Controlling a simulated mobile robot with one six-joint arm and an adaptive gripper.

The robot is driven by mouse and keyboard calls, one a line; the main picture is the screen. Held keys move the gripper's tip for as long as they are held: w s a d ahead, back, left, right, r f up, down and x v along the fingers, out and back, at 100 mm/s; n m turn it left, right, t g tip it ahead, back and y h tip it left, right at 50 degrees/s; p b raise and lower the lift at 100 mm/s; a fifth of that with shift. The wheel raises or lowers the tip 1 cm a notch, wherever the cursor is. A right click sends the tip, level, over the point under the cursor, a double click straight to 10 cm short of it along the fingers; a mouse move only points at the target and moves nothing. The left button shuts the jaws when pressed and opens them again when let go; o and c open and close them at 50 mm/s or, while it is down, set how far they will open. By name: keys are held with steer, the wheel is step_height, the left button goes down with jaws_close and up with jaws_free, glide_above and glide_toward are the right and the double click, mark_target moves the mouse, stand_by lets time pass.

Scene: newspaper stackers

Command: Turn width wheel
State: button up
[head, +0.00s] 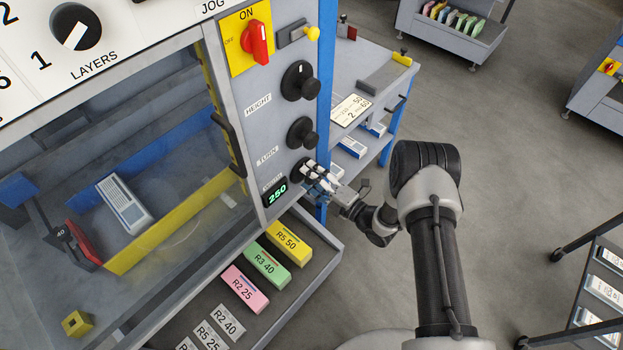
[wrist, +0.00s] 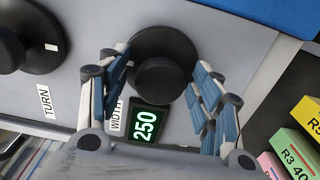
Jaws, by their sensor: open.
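The width wheel (wrist: 165,62) is a black round knob with a raised hub on the grey machine panel. In the wrist view it lies between the fingers of my gripper (wrist: 162,95), which stand apart on its left and right. I cannot tell whether the fingers touch it. The WIDTH label (wrist: 116,118) is partly hidden by a finger. A display (wrist: 148,123) beside the wheel reads 250 in green. In the head view my gripper (head: 316,180) is at the lowest knob and mostly covers it; the display also shows there (head: 276,192).
The turn wheel (head: 301,133) and height wheel (head: 298,81) sit above on the same panel. A red switch (head: 257,43) is higher up. Coloured blocks (head: 268,262) lie in a tray below. A blue-framed table (head: 375,85) stands behind the panel.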

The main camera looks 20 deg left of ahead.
steer(key=shift+c, duration=0.3)
steer(key=c, duration=1)
steer(key=shift+m, duration=0.4)
